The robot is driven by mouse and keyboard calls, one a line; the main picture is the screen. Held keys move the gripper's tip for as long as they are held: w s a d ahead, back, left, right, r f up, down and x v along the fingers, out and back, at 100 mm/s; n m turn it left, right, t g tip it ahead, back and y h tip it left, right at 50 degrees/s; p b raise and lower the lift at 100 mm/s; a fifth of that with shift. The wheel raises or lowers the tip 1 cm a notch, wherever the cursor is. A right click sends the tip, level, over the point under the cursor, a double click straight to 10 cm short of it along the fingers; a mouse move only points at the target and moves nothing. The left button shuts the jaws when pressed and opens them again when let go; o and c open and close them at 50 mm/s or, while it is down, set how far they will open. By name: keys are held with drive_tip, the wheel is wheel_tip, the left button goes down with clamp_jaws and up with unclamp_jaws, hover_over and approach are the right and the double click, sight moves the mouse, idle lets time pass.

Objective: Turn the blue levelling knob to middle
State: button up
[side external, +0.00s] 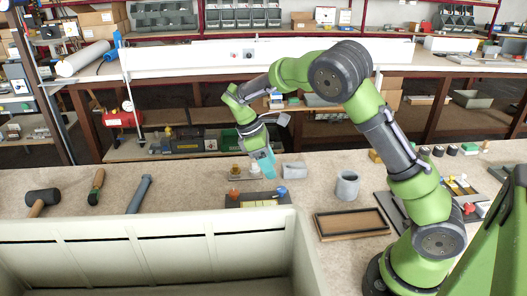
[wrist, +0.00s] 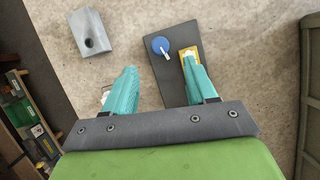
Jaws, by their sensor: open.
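The blue levelling knob (wrist: 158,43) sits on a dark plate (wrist: 164,78) in the wrist view. Its white pointer slants toward the lower right of that picture. In the side view the blue knob (side external: 281,190) is at the right end of the dark plate (side external: 231,204). A yellow strip (wrist: 184,52) lies beside the knob, partly hidden by one finger. In the side view my gripper (side external: 267,168) hangs above and behind the plate, apart from the knob.
A grey block with a hole (wrist: 87,24) stands near the plate. An orange knob (side external: 234,194) is at the plate's left end. A grey cup (side external: 347,186) and a wooden tray (side external: 352,224) are to the right. A large pale bin (side external: 150,250) fills the front.

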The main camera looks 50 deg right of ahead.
sight(281, 189)
drive_tip(key=x, duration=0.8)
drive_tip(key=shift+c, duration=0.3)
drive_tip(key=shift+r, duration=0.1)
drive_tip(key=c, duration=1)
